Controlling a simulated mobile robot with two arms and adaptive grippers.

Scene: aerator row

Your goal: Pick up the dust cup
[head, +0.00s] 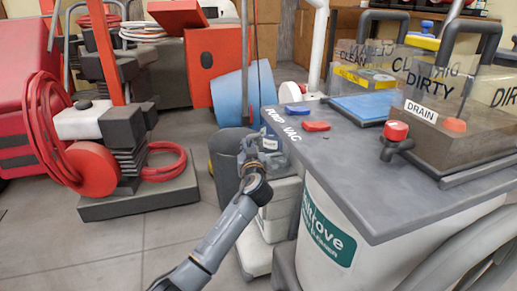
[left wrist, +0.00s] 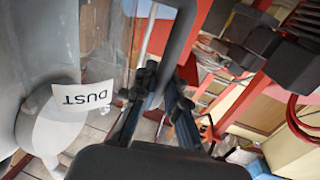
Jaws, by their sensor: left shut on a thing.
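The dust cup (left wrist: 95,45) is a clear container with a white DUST label (left wrist: 85,97) and a dark grey handle (left wrist: 180,40). It fills the left side of the left wrist view. In the head view the dust cup (head: 272,143) is small and partly behind my left gripper (head: 256,150), beside the pond vac. In the left wrist view my left gripper (left wrist: 158,95) is closed with the dark handle between its fingers. The exact contact is partly hidden. My right gripper is not in view.
The pond vac (head: 345,185) with its grey top stands close on the right, carrying the clear DIRTY box (head: 460,110). A dark cylinder (head: 226,160) stands just left of my gripper. A grey base (head: 140,200) with red hoses is further left. Floor (head: 185,235) is clear at front left.

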